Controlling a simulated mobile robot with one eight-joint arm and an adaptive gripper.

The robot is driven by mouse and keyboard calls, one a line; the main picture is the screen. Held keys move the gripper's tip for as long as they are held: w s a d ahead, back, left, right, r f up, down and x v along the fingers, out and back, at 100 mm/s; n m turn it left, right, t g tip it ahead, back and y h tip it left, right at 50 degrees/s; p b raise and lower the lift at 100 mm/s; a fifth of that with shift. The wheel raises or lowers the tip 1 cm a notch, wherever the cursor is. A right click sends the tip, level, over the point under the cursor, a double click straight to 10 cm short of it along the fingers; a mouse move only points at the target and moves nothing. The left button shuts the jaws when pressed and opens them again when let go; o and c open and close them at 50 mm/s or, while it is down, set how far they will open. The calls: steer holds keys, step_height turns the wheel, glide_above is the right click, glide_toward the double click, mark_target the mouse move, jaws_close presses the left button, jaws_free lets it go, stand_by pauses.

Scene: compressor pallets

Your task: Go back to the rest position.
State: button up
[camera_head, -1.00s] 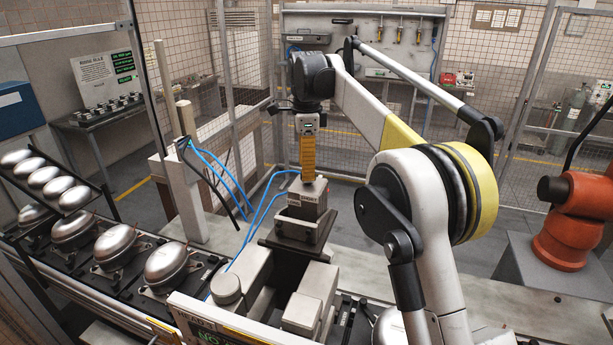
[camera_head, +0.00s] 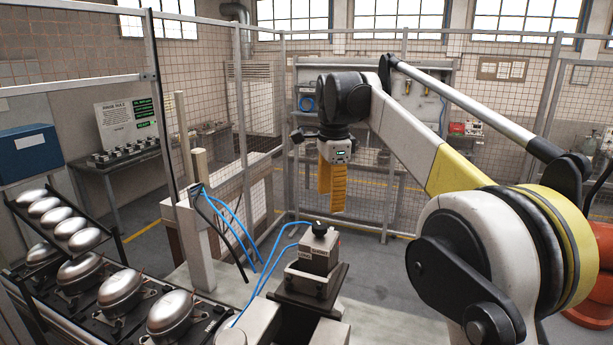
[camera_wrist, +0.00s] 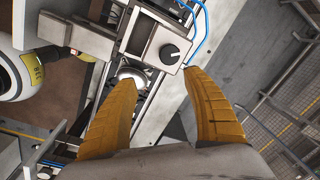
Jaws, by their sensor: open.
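My gripper (camera_head: 332,188) hangs from my raised arm, with its orange fingers pointing down. It is clear of the grey block with a dark knob (camera_head: 319,252), which stands on the fixture lower in the head view. In the wrist view my gripper (camera_wrist: 158,82) has its two orange fingers spread apart with nothing between them. The knobbed block (camera_wrist: 150,42) shows beyond the fingertips there, apart from them. A shiny metal dome (camera_wrist: 132,74) lies below, partly hidden by the left finger.
Compressors (camera_head: 115,292) stand in a row at the lower left, beside a tilted rack of metal domes (camera_head: 62,222). Blue hoses (camera_head: 245,240) and pale posts (camera_head: 200,190) stand left of the block. Mesh fencing encloses the cell. An orange robot (camera_head: 600,250) is at the right.

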steer(key=s+d+n+t, duration=0.2)
steer(key=s+d+n, duration=0.2)
steer(key=s, duration=0.4)
steer(key=s+d+n+t, duration=0.1)
steer(key=s+d+n, duration=0.3)
steer(key=s, duration=0.4)
steer(key=s+d+f+n+t, duration=0.2)
steer(key=s+f+n, duration=0.1)
steer(key=s+f, duration=0.5)
steer(key=s+d+f+n+t, duration=0.1)
steer(key=s+d+f+n, duration=0.25)
steer(key=s+f, duration=0.45)
step_height(320, 180, down, 35)
steer(key=s+b, duration=0.2)
steer(key=b, duration=3.5)
steer(key=shift+a, duration=0.45)
steer(key=shift+n, duration=0.25)
